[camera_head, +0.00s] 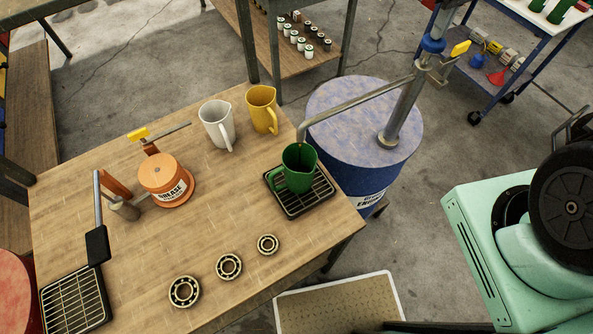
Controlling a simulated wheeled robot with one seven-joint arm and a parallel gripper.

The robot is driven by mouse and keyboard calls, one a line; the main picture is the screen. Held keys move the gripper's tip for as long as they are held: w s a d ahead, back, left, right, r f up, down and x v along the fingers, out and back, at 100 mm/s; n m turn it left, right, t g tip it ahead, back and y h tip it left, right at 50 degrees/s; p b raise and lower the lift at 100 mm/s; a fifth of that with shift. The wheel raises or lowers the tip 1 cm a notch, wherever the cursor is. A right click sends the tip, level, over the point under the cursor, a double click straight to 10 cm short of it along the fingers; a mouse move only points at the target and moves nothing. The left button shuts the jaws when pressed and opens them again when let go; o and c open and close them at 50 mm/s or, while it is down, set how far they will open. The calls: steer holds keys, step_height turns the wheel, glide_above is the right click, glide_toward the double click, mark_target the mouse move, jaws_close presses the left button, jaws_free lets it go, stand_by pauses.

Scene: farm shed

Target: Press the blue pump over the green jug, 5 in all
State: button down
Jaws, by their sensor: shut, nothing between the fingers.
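The green jug (299,170) stands upright on a black drip grate (318,205) near the table's right edge. The pump is a grey metal column (405,112) with a blue collar (432,45), standing on a blue drum (345,105). Its long spout (360,101) reaches left, and its tip is at the jug's rim. The top of the pump is cut off by the frame. The inside of the jug is too dark to read a level. My gripper is not in view.
The wooden table (90,185) also holds a white jug (218,124), a yellow jug (262,108), an orange grease pot (165,178), three bearings (229,267) and another grate (75,303). A mint-green machine (480,245) fills the right. Bare floor lies between it and the drum.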

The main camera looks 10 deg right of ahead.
steer(key=shift+f+b, duration=0.45)
steer(key=shift+f, duration=0.5)
steer(key=shift+f+b, duration=0.3)
steer(key=shift+f, duration=0.15)
steer(key=shift+r, duration=0.15)
steer(key=shift+r+p, duration=3.15)
steer(key=shift+r, duration=0.55)
step_height(320, 180, up, 6)
steer(key=p, duration=0.5)
